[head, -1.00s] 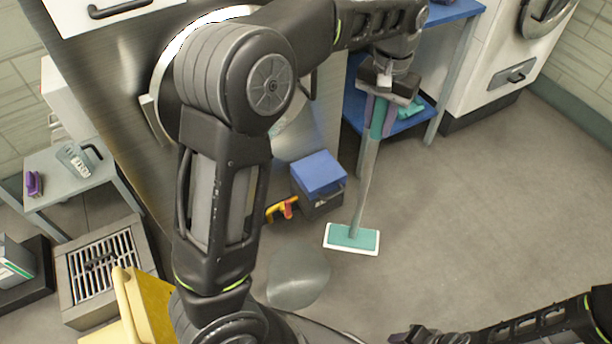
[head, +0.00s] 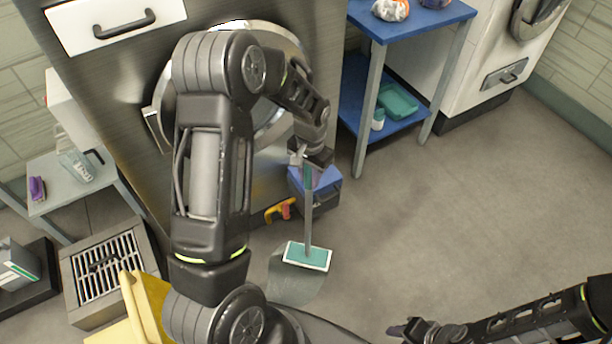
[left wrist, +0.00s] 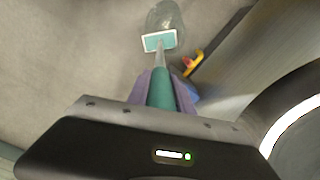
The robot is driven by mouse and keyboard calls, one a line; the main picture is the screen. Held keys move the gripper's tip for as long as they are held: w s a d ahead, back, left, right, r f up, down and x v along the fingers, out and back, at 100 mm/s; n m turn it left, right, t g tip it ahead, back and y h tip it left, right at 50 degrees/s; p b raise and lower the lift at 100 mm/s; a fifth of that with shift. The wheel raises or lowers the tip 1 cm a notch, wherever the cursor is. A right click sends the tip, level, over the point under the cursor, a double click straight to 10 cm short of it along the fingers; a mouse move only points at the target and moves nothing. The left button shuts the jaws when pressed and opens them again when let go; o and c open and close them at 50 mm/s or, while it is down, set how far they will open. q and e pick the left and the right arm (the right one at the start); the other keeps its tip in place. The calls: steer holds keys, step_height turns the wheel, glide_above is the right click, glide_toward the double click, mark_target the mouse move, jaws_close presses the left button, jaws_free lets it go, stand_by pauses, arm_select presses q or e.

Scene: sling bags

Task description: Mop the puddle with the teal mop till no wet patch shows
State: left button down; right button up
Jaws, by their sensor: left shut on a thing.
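The teal mop (head: 307,255) has a flat white-edged head and a grey pole with a teal grip. My left gripper (head: 311,163) is shut on the teal grip, and the pole hangs down nearly upright. The mop also shows in the left wrist view (left wrist: 158,41), between the finger tips. The puddle (head: 290,287) is a grey wet patch on the floor. The mop head overlaps its upper right part in the head view; I cannot tell whether it touches the floor. My right gripper (head: 420,330) is at the bottom edge, and its jaws are unclear.
A blue-lidded box (head: 325,190) and a yellow-and-red tool (head: 280,210) are by the machine behind the mop. A blue shelf (head: 400,124) stands behind. Floor on the right is clear.

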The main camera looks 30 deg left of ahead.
arm_select(q)
steer(key=shift+s+a+f, duration=0.2)
steer(key=shift+s+f, duration=0.3)
steer(key=shift+f, duration=0.2)
